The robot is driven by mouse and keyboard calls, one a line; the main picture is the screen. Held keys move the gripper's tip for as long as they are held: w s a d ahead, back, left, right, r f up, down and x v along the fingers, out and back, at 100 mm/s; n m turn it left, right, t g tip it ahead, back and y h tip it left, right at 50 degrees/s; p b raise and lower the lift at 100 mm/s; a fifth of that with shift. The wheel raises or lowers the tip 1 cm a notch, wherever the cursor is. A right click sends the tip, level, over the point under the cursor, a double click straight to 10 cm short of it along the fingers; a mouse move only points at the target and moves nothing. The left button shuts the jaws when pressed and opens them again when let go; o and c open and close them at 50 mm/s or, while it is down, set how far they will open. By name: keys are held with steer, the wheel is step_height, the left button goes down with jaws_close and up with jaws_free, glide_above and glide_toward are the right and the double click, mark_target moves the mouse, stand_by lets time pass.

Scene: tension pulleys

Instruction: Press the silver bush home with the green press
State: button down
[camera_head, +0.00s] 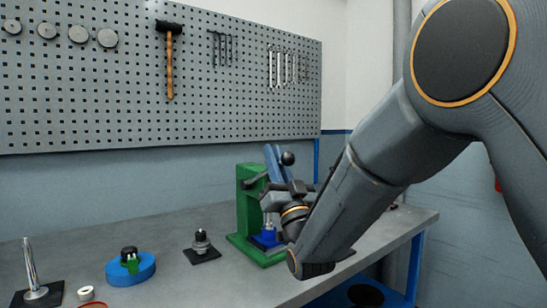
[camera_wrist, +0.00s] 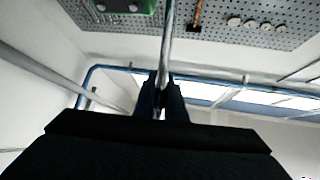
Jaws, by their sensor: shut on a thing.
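The green press (camera_head: 246,205) stands on the bench in the middle of the head view, and part of it shows at the top of the wrist view (camera_wrist: 118,6). A dark ball knob (camera_head: 288,158) shows beside the fingers. A blue block (camera_head: 267,238) sits low in the press. I cannot make out the silver bush for certain.
A round blue stand (camera_head: 131,275) with green and black parts, a dark plate with a stepped spindle (camera_head: 202,247), a silver post (camera_head: 31,265) and a pale ring (camera_head: 86,293) stand left. A pegboard (camera_head: 120,90) hangs behind. My arm covers the bench's right part.

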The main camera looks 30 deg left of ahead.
steer(key=shift+w+f, duration=0.1)
steer(key=shift+f, duration=0.45)
steer(key=c, duration=1.9)
jaws_free()
steer(key=shift+o, duration=0.5)
steer(key=shift+r, duration=0.25)
steer(key=b+v, duration=0.1)
steer(key=v, duration=0.6)
steer(key=shift+d+f+b, duration=0.2)
steer(key=shift+f+b, duration=0.1)
steer(key=shift+b, duration=0.05)
